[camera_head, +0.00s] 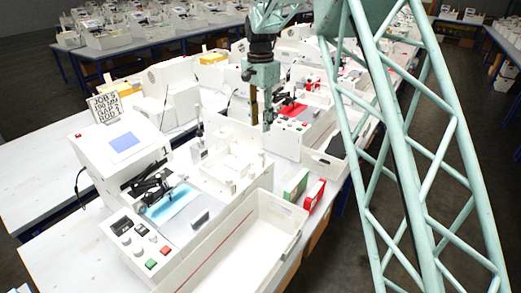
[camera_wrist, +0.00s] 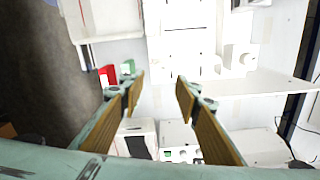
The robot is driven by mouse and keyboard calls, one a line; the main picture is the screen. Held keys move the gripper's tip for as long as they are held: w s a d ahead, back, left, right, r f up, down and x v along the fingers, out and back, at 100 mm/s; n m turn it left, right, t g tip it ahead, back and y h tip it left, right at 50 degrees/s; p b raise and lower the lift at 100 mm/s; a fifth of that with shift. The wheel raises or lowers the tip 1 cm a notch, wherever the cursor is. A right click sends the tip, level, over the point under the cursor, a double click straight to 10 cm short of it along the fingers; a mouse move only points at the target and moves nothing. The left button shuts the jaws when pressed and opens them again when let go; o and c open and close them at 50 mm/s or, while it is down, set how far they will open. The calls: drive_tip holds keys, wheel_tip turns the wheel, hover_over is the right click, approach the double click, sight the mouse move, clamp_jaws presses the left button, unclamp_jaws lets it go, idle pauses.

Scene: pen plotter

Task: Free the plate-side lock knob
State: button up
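My gripper (camera_head: 261,122) hangs over the back right of the nearest white plotter (camera_head: 205,180) in the head view. In the wrist view my gripper (camera_wrist: 160,86) is open, its two tan-padded fingers wide apart with nothing between them. The plate-side lock knob cannot be clearly made out in the head view.
A long white tray (camera_head: 243,252) lies in front of the plotter. A green box (camera_head: 295,183) and a red box (camera_head: 314,195) stand at its right. A screen unit (camera_head: 125,143) stands at the left. Another plotter (camera_head: 300,120) with red and green buttons stands behind.

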sight(261, 151)
drive_tip(key=shift+f, duration=6.35)
drive_tip(key=c, duration=0.8)
drive_tip(key=shift+c, duration=0.2)
